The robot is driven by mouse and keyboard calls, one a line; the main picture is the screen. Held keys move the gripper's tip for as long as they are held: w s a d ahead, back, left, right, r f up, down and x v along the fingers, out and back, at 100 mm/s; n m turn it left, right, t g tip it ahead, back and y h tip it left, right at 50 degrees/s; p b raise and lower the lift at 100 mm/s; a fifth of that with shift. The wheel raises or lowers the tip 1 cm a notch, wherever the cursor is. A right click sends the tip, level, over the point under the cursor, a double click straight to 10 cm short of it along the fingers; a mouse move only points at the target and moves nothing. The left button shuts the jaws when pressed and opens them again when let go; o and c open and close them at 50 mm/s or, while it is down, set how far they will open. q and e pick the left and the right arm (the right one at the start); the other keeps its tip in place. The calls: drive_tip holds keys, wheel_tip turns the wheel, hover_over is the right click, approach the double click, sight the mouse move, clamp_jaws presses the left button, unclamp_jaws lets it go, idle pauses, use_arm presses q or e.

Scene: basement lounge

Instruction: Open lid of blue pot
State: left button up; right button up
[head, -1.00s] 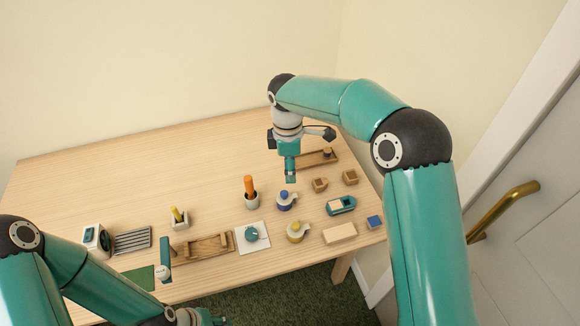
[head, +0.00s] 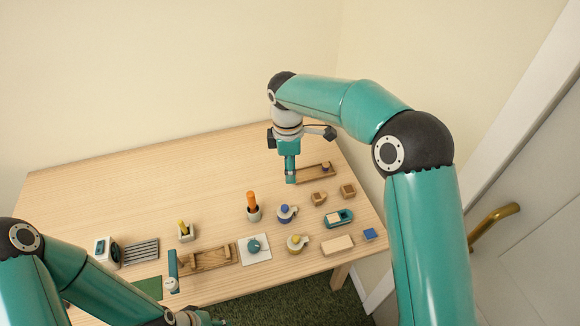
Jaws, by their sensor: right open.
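My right gripper (head: 290,179) points down, open and empty, above the table. In the picture it is just above the blue pot, apart from it. My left gripper (head: 192,318) shows only partly at the bottom edge, and its fingers cannot be made out.
A similar yellow-topped pot (head: 297,247) stands in front of the blue pot. A grey cup with an orange handle (head: 253,212) is at its left. A teal pot (head: 254,245) sits on a white square. A wooden tray (head: 306,177) lies behind. The table's back left is clear.

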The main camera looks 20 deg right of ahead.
drive_tip(key=shift+r+p, duration=0.85)
drive_tip(key=shift+r, duration=0.4)
drive_tip(key=shift+r, duration=0.15)
wheel_tip(320, 180, up, 12)
drive_tip(key=shift+w+a+f, duration=0.15)
drive_tip(key=shift+f, duration=0.05)
drive_tip(key=shift+f, duration=0.1)
